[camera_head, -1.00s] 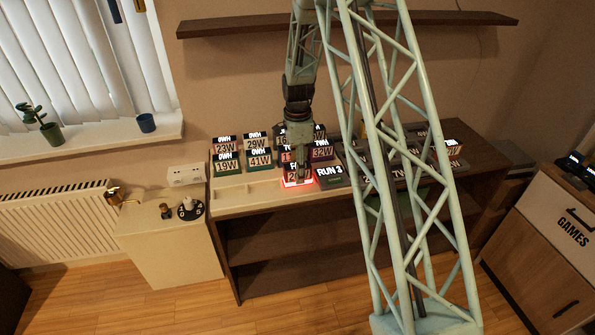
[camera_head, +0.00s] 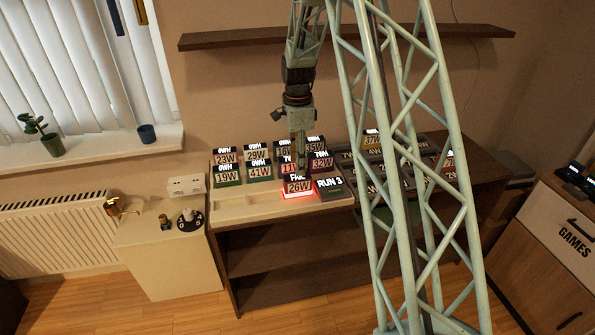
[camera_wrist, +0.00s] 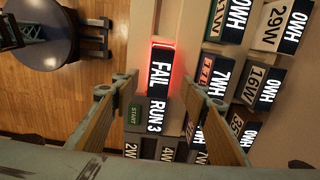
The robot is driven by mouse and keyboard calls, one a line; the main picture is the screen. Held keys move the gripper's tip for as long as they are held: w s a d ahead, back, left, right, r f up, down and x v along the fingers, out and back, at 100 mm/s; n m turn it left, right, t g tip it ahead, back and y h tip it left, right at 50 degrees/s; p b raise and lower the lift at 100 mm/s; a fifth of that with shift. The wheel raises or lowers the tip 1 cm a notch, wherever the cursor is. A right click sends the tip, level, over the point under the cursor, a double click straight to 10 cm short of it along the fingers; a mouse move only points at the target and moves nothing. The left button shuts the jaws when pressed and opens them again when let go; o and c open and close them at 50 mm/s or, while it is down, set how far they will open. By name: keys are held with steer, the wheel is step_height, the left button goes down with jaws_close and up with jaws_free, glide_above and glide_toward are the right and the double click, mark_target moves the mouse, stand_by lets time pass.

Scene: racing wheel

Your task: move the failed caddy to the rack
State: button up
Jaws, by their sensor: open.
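The failed caddy (camera_head: 298,185) is a small block with a dark "FAIL" top and a "26W" front. It sits in a red-lit bay at the front of the pale stand, left of the "RUN 3" start block (camera_head: 330,186). In the wrist view the failed caddy (camera_wrist: 160,70) shows between the finger ends. My gripper (camera_head: 301,164) is open and empty, just above and behind the caddy in the head view. Its two fingers also show in the wrist view (camera_wrist: 159,84). Whether they touch the caddy, I cannot tell. A dark tiered rack (camera_head: 358,165) holds more caddies, partly hidden by my lattice column.
Several "0WH" and "7WH" caddies (camera_head: 259,163) stand in rows close behind the failed one. The pale stand's front left (camera_head: 240,203) is bare. A shelf (camera_head: 345,33) juts from the wall above. A side cabinet (camera_head: 170,255) stands left.

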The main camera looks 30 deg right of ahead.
steer(key=shift+r, duration=1.4)
steer(key=shift+r, duration=0.1)
step_height(320, 180, up, 7)
steer(key=p, duration=0.4)
stand_by(0.7)
